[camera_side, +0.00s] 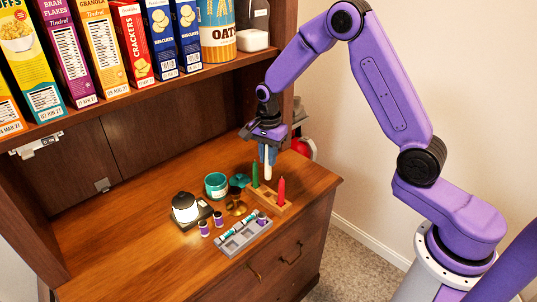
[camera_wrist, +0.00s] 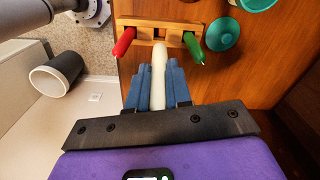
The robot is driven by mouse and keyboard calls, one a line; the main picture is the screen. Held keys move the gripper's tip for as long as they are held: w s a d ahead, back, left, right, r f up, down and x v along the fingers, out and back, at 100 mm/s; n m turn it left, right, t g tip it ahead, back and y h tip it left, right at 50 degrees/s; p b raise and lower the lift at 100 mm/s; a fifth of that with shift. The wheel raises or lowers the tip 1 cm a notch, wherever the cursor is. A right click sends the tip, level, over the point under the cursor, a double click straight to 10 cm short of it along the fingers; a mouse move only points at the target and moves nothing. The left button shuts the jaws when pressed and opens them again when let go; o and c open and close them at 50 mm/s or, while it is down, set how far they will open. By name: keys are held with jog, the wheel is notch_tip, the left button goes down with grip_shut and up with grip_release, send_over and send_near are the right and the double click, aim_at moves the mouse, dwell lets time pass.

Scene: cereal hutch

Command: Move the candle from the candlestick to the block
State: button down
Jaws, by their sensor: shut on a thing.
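My gripper (camera_side: 267,150) is shut on a cream candle (camera_side: 267,170), which hangs upright with its lower end over the block. In the wrist view the candle (camera_wrist: 158,75) lies between the blue fingers (camera_wrist: 157,85), pointing at the block's middle. The wooden block (camera_side: 266,195) holds a green candle (camera_side: 255,174) and a red candle (camera_side: 281,191) at its two ends; it also shows in the wrist view (camera_wrist: 145,36). I cannot tell whether the held candle touches the block. The brass candlestick (camera_side: 236,208) stands empty, left of the block.
Cereal boxes fill the shelf (camera_side: 150,92) above. The counter's right edge is close to the block.

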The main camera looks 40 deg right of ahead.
aim_at(268, 178)
jog(key=shift+f, duration=3.05)
jog(key=shift+f, duration=1.7)
jog(key=c, duration=0.6)
grip_release()
jog(key=shift+c, duration=0.2)
jog(key=shift+r, duration=2.5)
jog(key=shift+a, duration=0.1)
